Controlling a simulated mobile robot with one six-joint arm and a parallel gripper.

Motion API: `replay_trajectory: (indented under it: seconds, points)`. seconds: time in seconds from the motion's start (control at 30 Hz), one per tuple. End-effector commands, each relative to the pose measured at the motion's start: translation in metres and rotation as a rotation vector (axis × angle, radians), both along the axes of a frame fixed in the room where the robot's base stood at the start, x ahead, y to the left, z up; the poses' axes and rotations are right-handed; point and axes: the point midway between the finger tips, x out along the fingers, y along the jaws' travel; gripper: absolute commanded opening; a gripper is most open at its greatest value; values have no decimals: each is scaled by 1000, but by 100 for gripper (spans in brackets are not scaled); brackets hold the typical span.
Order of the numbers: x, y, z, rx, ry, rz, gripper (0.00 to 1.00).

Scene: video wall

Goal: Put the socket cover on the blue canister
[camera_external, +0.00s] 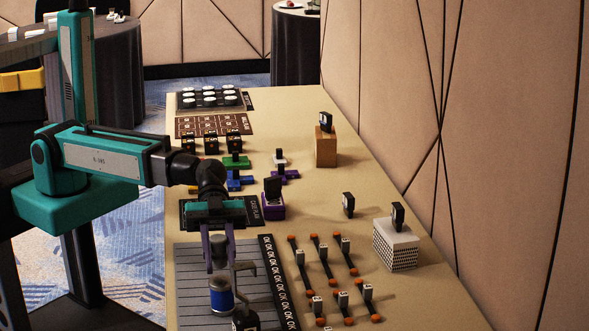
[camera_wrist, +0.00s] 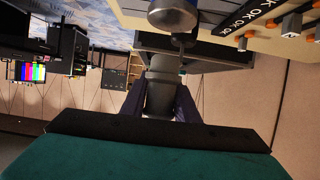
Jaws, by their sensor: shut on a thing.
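The blue canister (camera_external: 221,299) stands upright on the grey slatted mat (camera_external: 200,262) at the near left of the table, with a pale rim on top. My gripper (camera_external: 219,262) points down just above it, its purple fingers shut on a grey piece, apparently the socket cover. The held grey piece (camera_wrist: 160,85) shows between the fingers in the wrist view, with the canister (camera_wrist: 172,14) beyond it at the top. I cannot tell whether the held piece touches the canister.
A black labelled block (camera_external: 245,320) stands close right of the canister. An OK strip (camera_external: 279,280) edges the mat. Several orange-ended connectors (camera_external: 325,262) lie to its right.

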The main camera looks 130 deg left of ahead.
Motion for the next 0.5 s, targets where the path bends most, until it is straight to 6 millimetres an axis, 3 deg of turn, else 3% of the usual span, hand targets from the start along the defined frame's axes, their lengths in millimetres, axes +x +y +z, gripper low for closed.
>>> replay_trajectory:
  seconds: [0.3,0.5]
  points:
    - [0,0,-25,-1,1,1,7]
    - [0,0,-31,0,0,0,7]
